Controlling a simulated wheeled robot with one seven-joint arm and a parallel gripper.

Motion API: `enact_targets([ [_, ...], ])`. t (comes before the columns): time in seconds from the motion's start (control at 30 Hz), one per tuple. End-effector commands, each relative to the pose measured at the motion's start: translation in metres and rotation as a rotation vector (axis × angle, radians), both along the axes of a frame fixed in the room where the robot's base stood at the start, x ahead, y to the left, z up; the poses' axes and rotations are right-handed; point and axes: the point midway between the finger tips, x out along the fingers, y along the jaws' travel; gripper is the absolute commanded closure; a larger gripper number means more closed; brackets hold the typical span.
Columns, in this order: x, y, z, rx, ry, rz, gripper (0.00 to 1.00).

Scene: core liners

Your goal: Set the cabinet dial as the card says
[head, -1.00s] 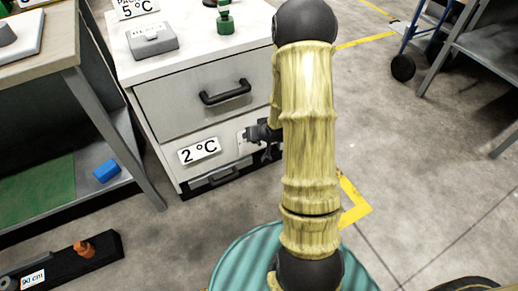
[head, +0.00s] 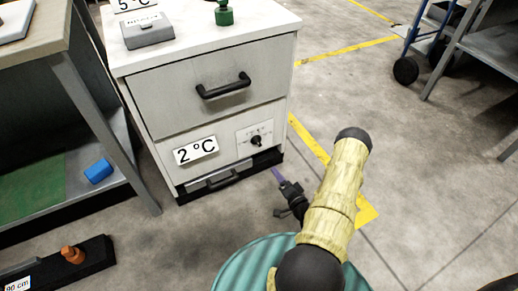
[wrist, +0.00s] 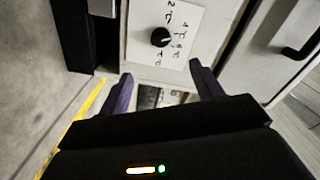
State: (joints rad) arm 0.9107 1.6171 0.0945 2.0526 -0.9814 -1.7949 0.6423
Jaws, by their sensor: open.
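The dial is a small black knob (head: 257,141) on a white plate at the right of the cabinet's lower front. In the wrist view the knob (wrist: 160,37) sits among printed °C marks; which mark it points to is too small to tell. A card reading "2 °C" (head: 195,150) is on the cabinet front, left of the dial. Another card reading "5 °C" (head: 135,4) stands on the cabinet top, cut off by the frame. My gripper (wrist: 160,72) is open and empty, its purple fingers apart from the knob. In the head view my gripper (head: 277,177) is low, right of the cabinet.
The white cabinet (head: 205,75) has drawers with dark handles (head: 223,86). A grey box (head: 148,30) and a green object (head: 224,14) are on its top. A workbench (head: 50,40) stands left, a blue cart (head: 425,40) right. Open floor lies at right.

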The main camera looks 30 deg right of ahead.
Motion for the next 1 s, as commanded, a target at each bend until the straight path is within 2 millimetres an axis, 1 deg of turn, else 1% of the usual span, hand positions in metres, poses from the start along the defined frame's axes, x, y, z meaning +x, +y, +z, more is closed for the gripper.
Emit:
enact_targets([
  [0.33, 0.0, 0.0, 0.0, 0.004, -0.007, -0.003, 0.35],
  [0.47, 0.006, 0.0, -0.001, 0.002, -0.007, -0.001, 0.35],
  [0.57, 0.017, 0.001, -0.002, 0.002, -0.007, 0.0, 0.35],
  [0.67, 0.032, 0.002, -0.002, 0.001, -0.008, -0.001, 0.35],
  [1.0, 0.092, 0.004, -0.003, 0.0, -0.009, 0.0, 0.35],
])
